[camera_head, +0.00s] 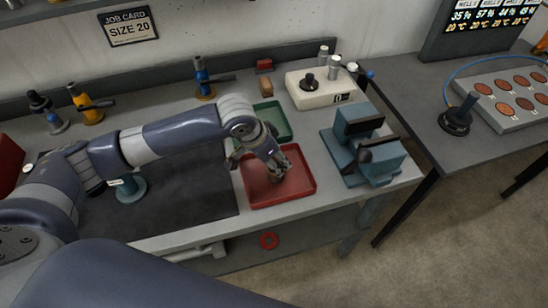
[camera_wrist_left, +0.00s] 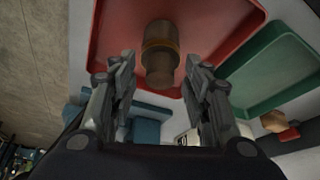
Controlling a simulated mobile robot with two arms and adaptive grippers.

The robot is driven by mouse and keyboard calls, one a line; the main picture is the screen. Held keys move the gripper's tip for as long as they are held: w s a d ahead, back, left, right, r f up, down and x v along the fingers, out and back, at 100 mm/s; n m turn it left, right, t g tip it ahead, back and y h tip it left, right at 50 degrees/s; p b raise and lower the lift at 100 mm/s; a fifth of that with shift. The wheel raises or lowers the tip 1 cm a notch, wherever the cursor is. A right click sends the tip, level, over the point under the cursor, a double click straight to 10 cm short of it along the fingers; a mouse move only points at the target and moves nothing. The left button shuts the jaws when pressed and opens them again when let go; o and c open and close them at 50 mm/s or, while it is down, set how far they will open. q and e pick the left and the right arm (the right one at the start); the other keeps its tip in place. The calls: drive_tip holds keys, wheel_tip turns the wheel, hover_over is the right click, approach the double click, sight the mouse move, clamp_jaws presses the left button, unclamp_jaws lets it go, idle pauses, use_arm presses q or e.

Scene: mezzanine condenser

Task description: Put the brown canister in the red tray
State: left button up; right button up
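The brown canister (camera_wrist_left: 160,50) is over the red tray's floor in the wrist view and looks to be standing in the tray. The red tray (camera_wrist_left: 108,32) fills the upper part of that view. In the head view the red tray (camera_head: 300,187) lies at the table's front edge, and my gripper mostly hides the canister. My left gripper (camera_head: 276,171) is low over the tray. In the wrist view its fingers (camera_wrist_left: 160,67) are open, one on each side of the canister, with gaps between. My right gripper is not in view.
A green tray (camera_head: 277,116) lies just behind the red one. A teal fixture (camera_head: 345,152) stands close to the right, with a white box (camera_head: 318,94) behind it. A dark mat (camera_head: 185,198) covers the table at left. Several clamps stand along the back.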

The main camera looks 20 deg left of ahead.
use_arm(q)
drive_tip(key=b+v, duration=0.1)
drive_tip(key=v, duration=1.1)
drive_tip(key=shift+r, duration=0.2)
drive_tip(key=shift+d, duration=0.1)
